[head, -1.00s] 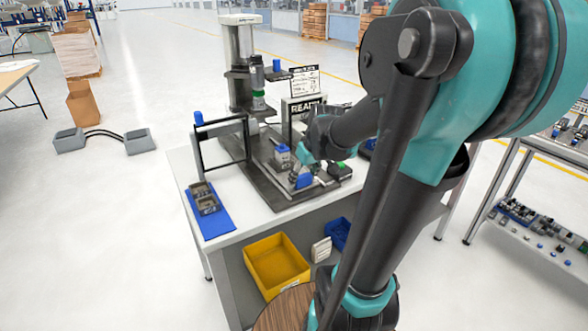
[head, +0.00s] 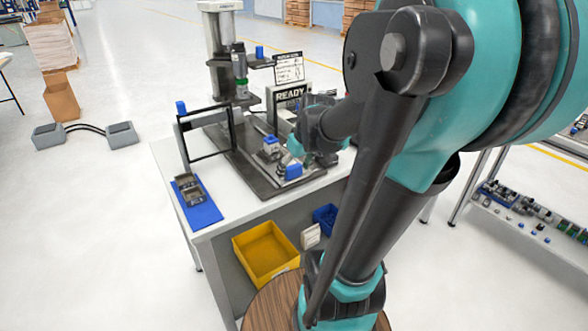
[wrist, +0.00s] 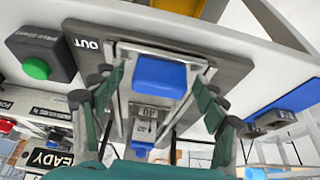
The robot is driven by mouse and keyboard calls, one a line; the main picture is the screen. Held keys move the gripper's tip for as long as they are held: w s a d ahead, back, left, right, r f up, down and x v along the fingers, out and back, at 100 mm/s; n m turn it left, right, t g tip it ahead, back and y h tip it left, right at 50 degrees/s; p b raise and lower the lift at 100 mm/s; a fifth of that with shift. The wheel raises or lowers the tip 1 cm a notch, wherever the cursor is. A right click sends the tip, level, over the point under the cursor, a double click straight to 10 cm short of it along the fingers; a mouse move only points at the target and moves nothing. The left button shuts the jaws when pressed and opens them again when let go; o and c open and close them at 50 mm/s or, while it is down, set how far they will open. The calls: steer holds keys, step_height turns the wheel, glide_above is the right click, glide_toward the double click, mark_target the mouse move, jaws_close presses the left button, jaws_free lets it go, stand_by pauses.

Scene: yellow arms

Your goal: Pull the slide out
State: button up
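The slide sits on a dark base plate on the bench. Its blue front block (wrist: 160,78) is in the middle of the wrist view, near the plate edge marked OUT; it also shows in the head view (head: 292,171). Behind it on the slide is a grey carrier marked 40 (wrist: 143,122), with a smaller blue piece beyond. My gripper (wrist: 160,85) is open, with one teal finger on each side of the blue block and visible gaps between. In the head view my gripper (head: 296,148) is just above the block, partly hidden by my arm.
A green push button (wrist: 36,68) is left of the slide in the wrist view. A black frame (head: 207,135) and a press column (head: 220,60) stand behind. A blue mat (head: 205,212) holds grey parts. A yellow bin (head: 266,252) sits below the bench top.

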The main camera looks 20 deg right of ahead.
steer(key=v, duration=1.2)
